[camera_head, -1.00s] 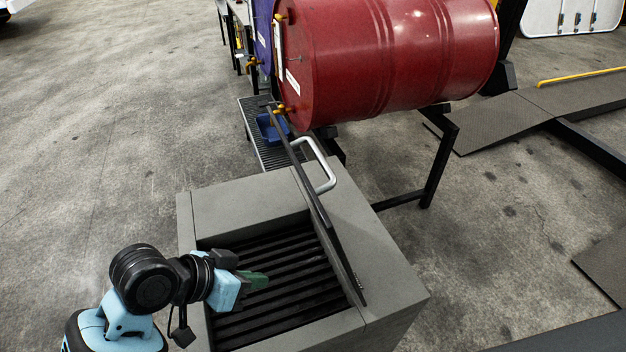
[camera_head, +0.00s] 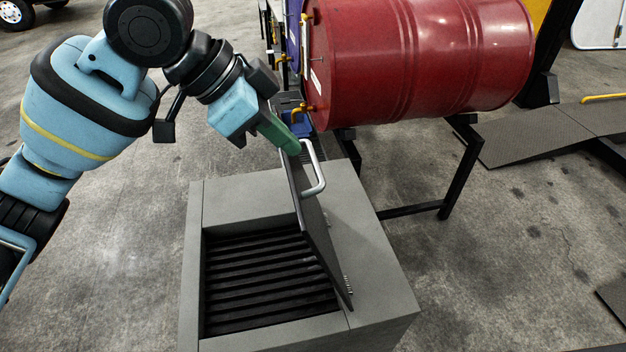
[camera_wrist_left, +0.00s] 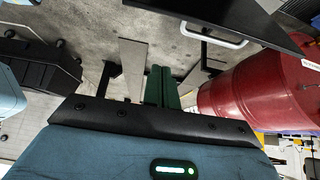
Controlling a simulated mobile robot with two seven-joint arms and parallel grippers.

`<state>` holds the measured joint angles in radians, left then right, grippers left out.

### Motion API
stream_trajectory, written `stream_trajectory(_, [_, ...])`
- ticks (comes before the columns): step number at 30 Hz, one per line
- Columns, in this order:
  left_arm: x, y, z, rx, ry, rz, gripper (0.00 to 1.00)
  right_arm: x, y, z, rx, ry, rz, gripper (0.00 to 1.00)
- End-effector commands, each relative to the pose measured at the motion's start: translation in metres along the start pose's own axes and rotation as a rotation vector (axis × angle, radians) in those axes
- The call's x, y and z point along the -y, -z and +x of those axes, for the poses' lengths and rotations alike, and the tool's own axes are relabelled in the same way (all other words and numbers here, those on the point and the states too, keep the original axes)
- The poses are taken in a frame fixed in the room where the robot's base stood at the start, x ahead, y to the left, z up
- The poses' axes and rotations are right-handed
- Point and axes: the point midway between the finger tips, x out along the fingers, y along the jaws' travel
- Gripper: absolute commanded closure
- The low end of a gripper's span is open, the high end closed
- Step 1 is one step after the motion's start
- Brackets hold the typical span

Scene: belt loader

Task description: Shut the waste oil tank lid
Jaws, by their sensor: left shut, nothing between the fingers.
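The waste oil tank (camera_head: 375,265) is a grey box with a dark slatted opening (camera_head: 262,282) in its top. Its dark lid (camera_head: 318,232) stands open, steeply raised along the right side of the opening. A pale metal handle (camera_head: 318,172) is on the lid's right-hand face. My left gripper (camera_head: 293,146), with green fingers, is shut and empty at the lid's upper far end, close to the handle; I cannot tell whether it touches. In the left wrist view, the shut fingers (camera_wrist_left: 160,76) point away, with the lid (camera_wrist_left: 190,10) and handle (camera_wrist_left: 212,38) beyond.
A red drum (camera_head: 420,60) lies on a black stand (camera_head: 440,185) just behind the tank. A blue container (camera_head: 290,128) is beneath the drum's left end. Dark ramp plates (camera_head: 545,130) lie at the right. The floor left of the tank is clear.

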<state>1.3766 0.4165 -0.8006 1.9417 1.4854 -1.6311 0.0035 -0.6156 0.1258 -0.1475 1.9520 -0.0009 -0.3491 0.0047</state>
Motion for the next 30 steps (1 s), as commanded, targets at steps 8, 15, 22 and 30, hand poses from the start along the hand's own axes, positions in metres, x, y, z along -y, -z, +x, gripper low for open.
stream_trajectory(8, [0.0,0.0,0.004,0.002,-0.002,0.0,1.0,0.0,-0.002,0.0,0.003,0.0,0.0,0.74])
stream_trajectory(15, [0.0,0.0,0.036,0.002,-0.006,-0.001,1.0,0.001,-0.004,0.0,0.009,0.002,0.001,0.74])
stream_trajectory(22, [-0.001,0.0,0.08,0.002,-0.005,-0.001,1.0,0.001,-0.007,0.0,0.015,0.002,0.002,0.74])
stream_trajectory(30, [0.001,-0.02,0.091,0.001,0.003,0.0,1.0,0.001,0.001,-0.001,-0.001,0.001,0.0,0.74])
